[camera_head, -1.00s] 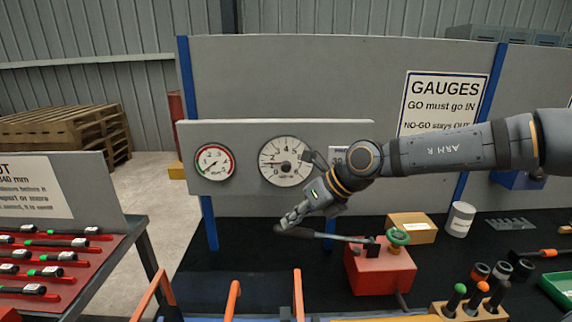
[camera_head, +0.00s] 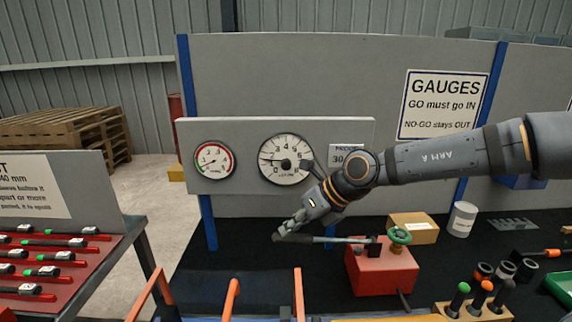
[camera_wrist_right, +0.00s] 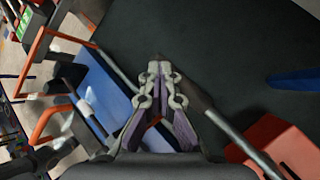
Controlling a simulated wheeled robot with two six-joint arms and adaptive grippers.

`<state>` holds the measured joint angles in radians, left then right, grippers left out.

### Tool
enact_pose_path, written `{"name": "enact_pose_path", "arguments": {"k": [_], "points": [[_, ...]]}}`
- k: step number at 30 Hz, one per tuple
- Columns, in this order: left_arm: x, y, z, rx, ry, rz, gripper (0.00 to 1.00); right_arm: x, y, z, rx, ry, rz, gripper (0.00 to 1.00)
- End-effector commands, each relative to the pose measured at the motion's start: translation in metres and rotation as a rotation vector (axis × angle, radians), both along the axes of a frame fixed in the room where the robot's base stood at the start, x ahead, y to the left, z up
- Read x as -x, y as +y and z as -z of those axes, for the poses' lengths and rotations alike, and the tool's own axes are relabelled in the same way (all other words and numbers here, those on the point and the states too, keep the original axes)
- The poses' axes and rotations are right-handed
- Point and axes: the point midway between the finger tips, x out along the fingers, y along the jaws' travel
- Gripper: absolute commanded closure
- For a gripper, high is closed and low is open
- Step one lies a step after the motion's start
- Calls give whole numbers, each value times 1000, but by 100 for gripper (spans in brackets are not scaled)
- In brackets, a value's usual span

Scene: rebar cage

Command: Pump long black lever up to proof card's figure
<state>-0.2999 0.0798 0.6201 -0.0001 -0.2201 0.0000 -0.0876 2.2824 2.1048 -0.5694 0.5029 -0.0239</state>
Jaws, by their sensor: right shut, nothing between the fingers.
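The long black lever (camera_head: 330,239) runs out to the left from the red pump (camera_head: 382,270), nearly level. My right gripper (camera_head: 284,231) is shut, with its fingertips at the lever's free end. In the right wrist view the shut fingertips (camera_wrist_right: 160,68) are empty and the lever (camera_wrist_right: 235,135) passes just to their right; whether they touch is unclear. The proof card (camera_head: 345,152) is partly hidden by my wrist and shows "30". The large white gauge (camera_head: 286,160) has its needle pointing left. The small red-rimmed gauge (camera_head: 214,161) is beside it. My left gripper is out of view.
A green handwheel (camera_head: 400,236) sits on the pump. A cardboard box (camera_head: 413,228) and a white can (camera_head: 461,219) stand behind it. Orange-red bars (camera_head: 299,293) rise at the front. A wooden block with coloured knobs (camera_head: 470,313) is at front right. The black bench left of the pump is clear.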

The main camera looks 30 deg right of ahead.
Motion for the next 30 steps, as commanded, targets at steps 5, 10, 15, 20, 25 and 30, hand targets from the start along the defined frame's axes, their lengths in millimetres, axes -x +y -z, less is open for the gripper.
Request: {"name": "enact_pose_path", "arguments": {"k": [5,10,15,20,25,30], "points": [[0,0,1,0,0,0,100,0,0,2,0,0,0,100],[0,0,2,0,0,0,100,0,0,3,0,1,0,100],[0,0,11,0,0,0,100,0,1,13,1,2,-1,100],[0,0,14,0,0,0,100,0,1,17,1,2,-1,100],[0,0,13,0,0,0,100,0,1,16,1,2,-1,100],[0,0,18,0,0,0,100,0,1,21,1,2,-1,100]]}}
